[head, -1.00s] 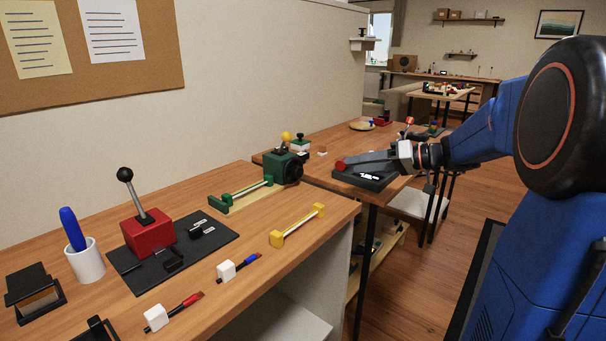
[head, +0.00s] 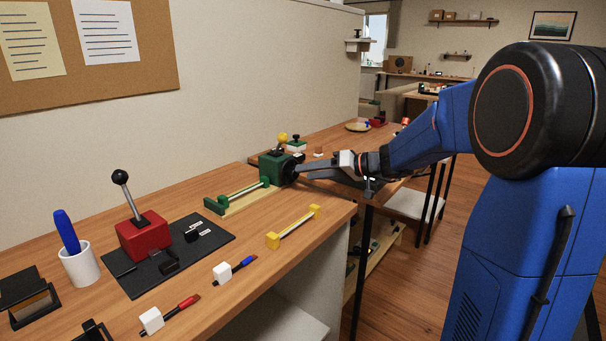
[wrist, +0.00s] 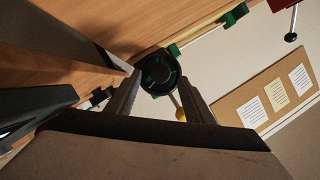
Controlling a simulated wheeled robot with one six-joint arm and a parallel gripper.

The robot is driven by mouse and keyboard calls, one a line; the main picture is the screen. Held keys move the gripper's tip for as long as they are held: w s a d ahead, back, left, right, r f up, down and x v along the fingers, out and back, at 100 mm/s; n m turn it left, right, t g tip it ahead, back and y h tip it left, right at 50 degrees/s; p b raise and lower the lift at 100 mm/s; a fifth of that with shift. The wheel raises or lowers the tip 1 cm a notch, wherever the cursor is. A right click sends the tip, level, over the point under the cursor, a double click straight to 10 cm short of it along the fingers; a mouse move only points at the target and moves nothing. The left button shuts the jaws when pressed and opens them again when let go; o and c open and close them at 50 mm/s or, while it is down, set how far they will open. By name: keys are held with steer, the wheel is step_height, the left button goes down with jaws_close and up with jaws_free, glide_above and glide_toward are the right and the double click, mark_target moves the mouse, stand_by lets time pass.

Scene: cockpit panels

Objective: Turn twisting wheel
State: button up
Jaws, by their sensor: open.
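The twisting wheel is a black round knob (head: 290,172) on the right side of a green box (head: 270,168). In the wrist view the wheel (wrist: 160,73) faces the camera, with dark spokes and a round rim. My gripper (head: 302,170) reaches in from the right, its fingers pointing left at the wheel. In the wrist view my gripper (wrist: 158,84) is open, and the wheel shows between its fingertips. I cannot tell whether the fingers touch the rim. In the head view the fingers partly cover the wheel.
A red lever box (head: 143,236) stands on a black plate farther left. A yellow ball knob (head: 282,137) rises behind the green box. The wall runs along the back.

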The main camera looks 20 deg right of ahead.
mark_target(292, 172)
steer(key=shift+x, duration=1.5)
steer(key=c, duration=1.1)
steer(key=shift+o, duration=0.3)
steer(key=shift+m, duration=0.3)
steer(key=shift+w+d+f+m+y, duration=0.1)
steer(key=shift+m+y, duration=0.5)
steer(key=shift+m, duration=0.4)
steer(key=shift+d+f+m+y, duration=0.1)
steer(key=shift+m+y, duration=0.5)
steer(key=shift+m, duration=0.4)
steer(key=o, duration=1)
